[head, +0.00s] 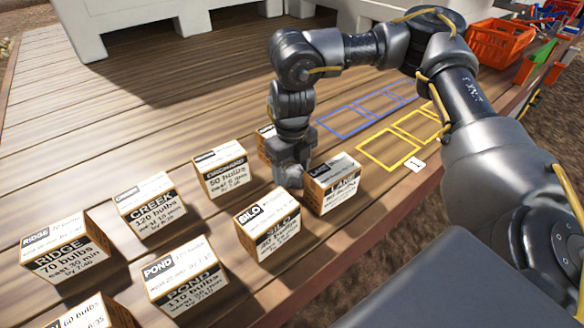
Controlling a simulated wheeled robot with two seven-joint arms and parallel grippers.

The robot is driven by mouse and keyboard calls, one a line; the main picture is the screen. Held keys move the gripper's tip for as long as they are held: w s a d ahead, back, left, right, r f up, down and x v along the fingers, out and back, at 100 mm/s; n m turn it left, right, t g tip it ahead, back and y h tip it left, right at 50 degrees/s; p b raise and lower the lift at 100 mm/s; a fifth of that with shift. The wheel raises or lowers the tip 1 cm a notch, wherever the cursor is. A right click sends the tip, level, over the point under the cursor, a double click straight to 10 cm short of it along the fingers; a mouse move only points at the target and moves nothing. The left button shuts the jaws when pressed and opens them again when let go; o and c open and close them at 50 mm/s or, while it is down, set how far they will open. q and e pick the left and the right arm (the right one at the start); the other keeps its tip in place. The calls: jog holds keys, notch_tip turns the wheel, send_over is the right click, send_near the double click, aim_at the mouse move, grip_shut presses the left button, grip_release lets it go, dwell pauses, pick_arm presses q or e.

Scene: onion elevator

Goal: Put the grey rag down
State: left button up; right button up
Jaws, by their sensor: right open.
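I cannot make out a grey rag in the head view. My right gripper (290,178) points down at the tabletop, among the labelled wooden blocks. It is open; its fingertips are small and dark, and I see nothing held in it. It is close behind the LAKE block (333,184) and to the right of a block marked 50 bulbs (224,174). Another block (266,145) is partly hidden behind it. My left gripper is not in view.
Blue (346,121) and yellow (388,149) outlined squares lie to the right. A red crate (500,43) and white bins (100,30) stand behind.

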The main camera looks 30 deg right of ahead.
aim_at(292, 168)
notch_tip(292, 168, up, 12)
jog(key=shift+r+b, duration=0.15)
jog(key=shift+b, duration=0.25)
